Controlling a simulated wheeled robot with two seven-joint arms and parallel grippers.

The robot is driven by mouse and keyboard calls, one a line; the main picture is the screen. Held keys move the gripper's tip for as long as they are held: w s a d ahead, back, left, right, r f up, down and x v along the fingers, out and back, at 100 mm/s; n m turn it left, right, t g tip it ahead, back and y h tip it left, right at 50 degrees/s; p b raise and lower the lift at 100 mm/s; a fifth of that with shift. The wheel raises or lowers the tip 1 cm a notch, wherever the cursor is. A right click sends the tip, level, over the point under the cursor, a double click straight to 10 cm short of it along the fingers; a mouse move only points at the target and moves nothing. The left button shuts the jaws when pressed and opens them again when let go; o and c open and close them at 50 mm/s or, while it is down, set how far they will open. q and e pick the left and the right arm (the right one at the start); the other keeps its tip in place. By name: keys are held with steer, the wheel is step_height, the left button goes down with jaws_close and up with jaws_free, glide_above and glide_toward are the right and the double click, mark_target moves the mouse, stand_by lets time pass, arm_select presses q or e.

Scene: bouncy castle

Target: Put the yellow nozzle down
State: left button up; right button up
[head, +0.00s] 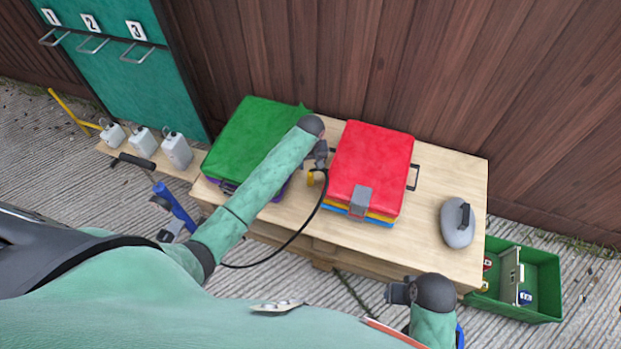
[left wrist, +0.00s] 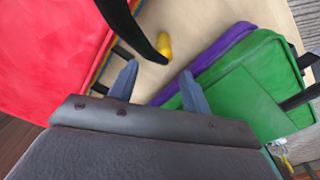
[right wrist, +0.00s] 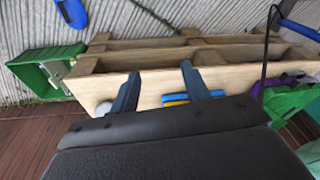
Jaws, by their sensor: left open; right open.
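The yellow nozzle (head: 311,179) is on the wooden table between the green stack and the red stack. In the left wrist view the yellow nozzle (left wrist: 164,46) sits on the bare wood beyond my fingertips, beside a black hose. My left gripper (head: 318,160) is open above the gap between the stacks. Its two fingers (left wrist: 157,78) are apart with nothing between them. My right gripper (head: 398,293) is open and empty in front of the table's near edge; its spread fingers (right wrist: 160,85) show in the right wrist view.
The red folded stack (head: 372,155) and green folded stack (head: 245,140) flank the left gripper closely. A black hose (head: 305,222) runs off the table's front. A grey weight (head: 457,225) stands at the right. A green crate (head: 540,285) is on the ground.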

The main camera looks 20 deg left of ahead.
mark_target(310, 170)
arm_select(q)
steer(key=shift+s+f+n, duration=0.25)
steer(key=shift+f+n, duration=0.05)
steer(key=shift+n, duration=0.3)
steer(key=n, duration=0.2)
steer(key=shift+s+n, duration=0.15)
steer(key=shift+n, duration=0.15)
steer(key=shift+f, duration=1.3)
steer(key=shift+s+f+p, duration=0.1)
steer(key=shift+f+p, duration=0.65)
steer(key=shift+f, duration=1.8)
arm_select(e)
step_height(310, 170, down, 7)
steer(key=shift+w+r, duration=0.2)
steer(key=shift+w, duration=0.1)
arm_select(q)
jaws_close()
